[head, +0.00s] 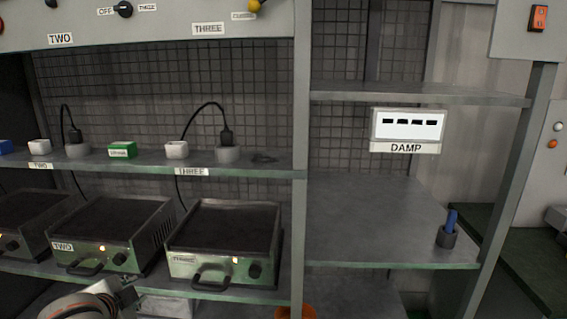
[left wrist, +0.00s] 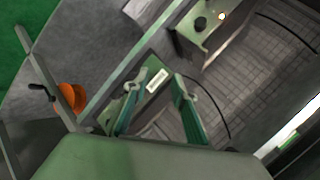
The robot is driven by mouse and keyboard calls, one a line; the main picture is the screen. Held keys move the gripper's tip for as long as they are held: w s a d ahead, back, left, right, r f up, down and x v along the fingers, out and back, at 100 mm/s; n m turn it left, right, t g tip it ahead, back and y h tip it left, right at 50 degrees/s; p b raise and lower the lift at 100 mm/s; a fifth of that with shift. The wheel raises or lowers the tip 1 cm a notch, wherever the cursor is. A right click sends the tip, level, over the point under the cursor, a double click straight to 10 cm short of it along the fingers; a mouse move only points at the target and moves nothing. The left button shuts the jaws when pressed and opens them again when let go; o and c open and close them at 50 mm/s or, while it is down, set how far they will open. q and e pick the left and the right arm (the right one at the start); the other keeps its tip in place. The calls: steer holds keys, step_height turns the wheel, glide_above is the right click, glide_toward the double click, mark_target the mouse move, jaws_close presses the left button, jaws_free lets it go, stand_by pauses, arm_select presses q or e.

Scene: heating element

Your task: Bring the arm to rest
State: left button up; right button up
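My left arm shows at the bottom left of the head view, with the left gripper (head: 122,297) in front of the lower shelf, below the heating unit labelled TWO (head: 110,235). In the left wrist view the gripper's two fingers (left wrist: 163,82) stand apart with no object held between them. A green surface with a white label shows behind the fingers. The heating unit labelled THREE (head: 224,245) stands to the right, its front lamp lit orange. My right gripper is not in either view.
The middle shelf (head: 285,174) holds a green block (head: 122,150), white blocks and round sockets with black plugs. A metal post (head: 300,120) divides the rack. On the right, a DAMP display (head: 408,126) hangs above a mostly bare shelf (head: 370,225) with a blue item in a dark cup (head: 447,237).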

arm_select(q)
steer(key=s+a+f+n+g+y, duration=0.1)
steer(key=s+f+n+g, duration=0.1)
steer(key=s+f, duration=0.75)
steer(key=s+f+n+g+y, duration=0.15)
steer(key=s+f, duration=0.35)
steer(key=s, duration=0.9)
steer(key=w+d+f+n+t+h, duration=0.1)
steer(key=d+f+n+t+h, duration=0.2)
steer(key=d+f+h, duration=0.4)
steer(key=d+f, duration=0.7)
steer(key=d, duration=0.1)
steer(key=shift+w+d+f+h, duration=0.15)
steer(key=shift+w+d+h, duration=0.2)
steer(key=shift+d, duration=0.05)
